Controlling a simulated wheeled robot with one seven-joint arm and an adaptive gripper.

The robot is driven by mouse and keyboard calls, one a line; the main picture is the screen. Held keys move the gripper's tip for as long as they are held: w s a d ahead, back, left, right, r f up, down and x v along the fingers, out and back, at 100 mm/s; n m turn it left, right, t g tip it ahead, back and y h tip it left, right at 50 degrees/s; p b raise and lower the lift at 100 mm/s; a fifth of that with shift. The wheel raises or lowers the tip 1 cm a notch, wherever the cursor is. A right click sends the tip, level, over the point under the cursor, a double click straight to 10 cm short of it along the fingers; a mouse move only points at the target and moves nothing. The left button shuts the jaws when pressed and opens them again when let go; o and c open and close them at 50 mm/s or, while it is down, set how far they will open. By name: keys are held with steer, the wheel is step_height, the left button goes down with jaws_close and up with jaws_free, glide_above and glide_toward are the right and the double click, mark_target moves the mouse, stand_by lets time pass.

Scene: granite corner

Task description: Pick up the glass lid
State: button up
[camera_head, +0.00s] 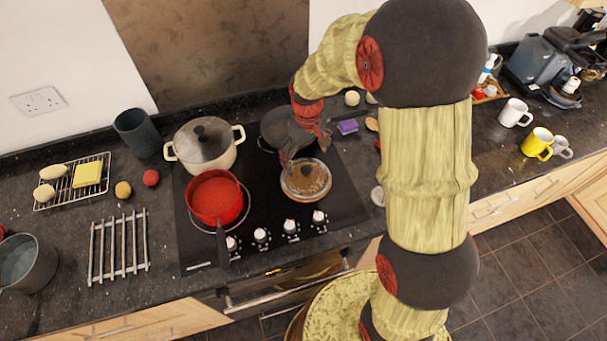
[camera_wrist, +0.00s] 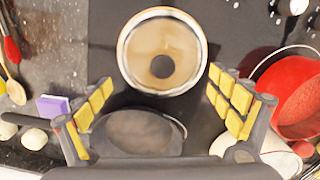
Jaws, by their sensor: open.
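The glass lid (camera_head: 306,181) is round with a metal rim and a dark centre knob. It lies at the front right of the black hob. In the wrist view the glass lid (camera_wrist: 162,52) is at the top centre, beyond my fingertips, with its dark knob showing. My gripper (camera_head: 304,150) is above the hob, just behind the lid in the head view. In the wrist view my gripper (camera_wrist: 160,98) has its two yellow-padded fingers wide apart with nothing between them in their grasp. The lid is apart from both fingers.
A red pan (camera_head: 215,199) is left of the lid, and a cream pot (camera_head: 204,145) with a lid stands behind it. A dark pan (camera_head: 283,128) sits behind the glass lid, partly under my gripper. A purple sponge (camera_head: 347,127) lies to the right.

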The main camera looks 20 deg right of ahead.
mark_target(307, 170)
steer(key=shift+f, duration=0.55)
steer(key=f, duration=0.3)
steer(key=f+b, duration=0.1)
steer(key=shift+s+a+f, duration=0.1)
steer(key=shift+s+f, duration=0.3)
steer(key=shift+c, duration=1.1)
steer(key=shift+s, duration=0.1)
steer(key=c, duration=1.1)
